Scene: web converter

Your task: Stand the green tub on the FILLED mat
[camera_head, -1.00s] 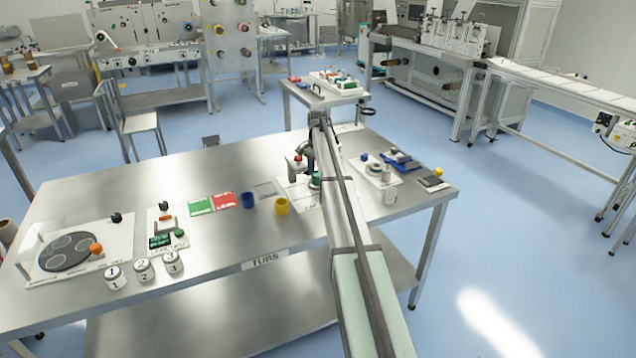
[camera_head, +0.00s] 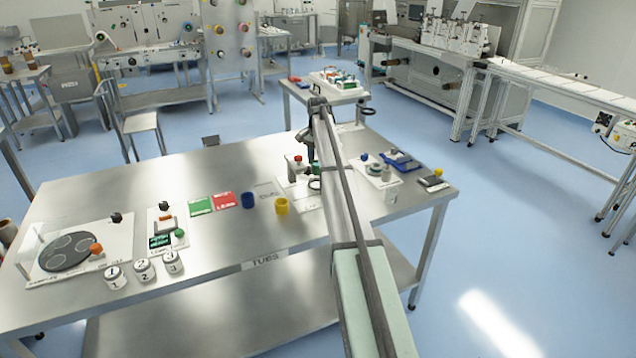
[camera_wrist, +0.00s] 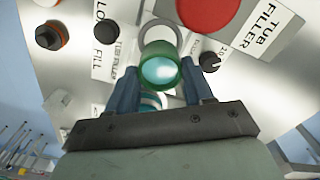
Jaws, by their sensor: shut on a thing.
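My gripper (camera_wrist: 160,85) is shut on the green tub (camera_wrist: 160,71), with one dark finger on each side of it in the wrist view. The tub's round opening faces the camera, and a pale bluish-white surface shows inside. It is held above the white tub filler plate (camera_wrist: 270,35), next to a grey ring (camera_wrist: 160,33). In the head view the tub (camera_head: 314,170) shows only as a small green patch beside my arm, partly hidden. I cannot make out the FILLED mat's label in either view.
The filler plate carries a large red disc (camera_wrist: 208,8) and black knobs (camera_wrist: 47,37). A blue tub (camera_head: 249,200) and a yellow tub (camera_head: 282,206) stand left of the filler. Green (camera_head: 201,206) and red (camera_head: 224,201) mats lie farther left. Bare metal table surrounds them.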

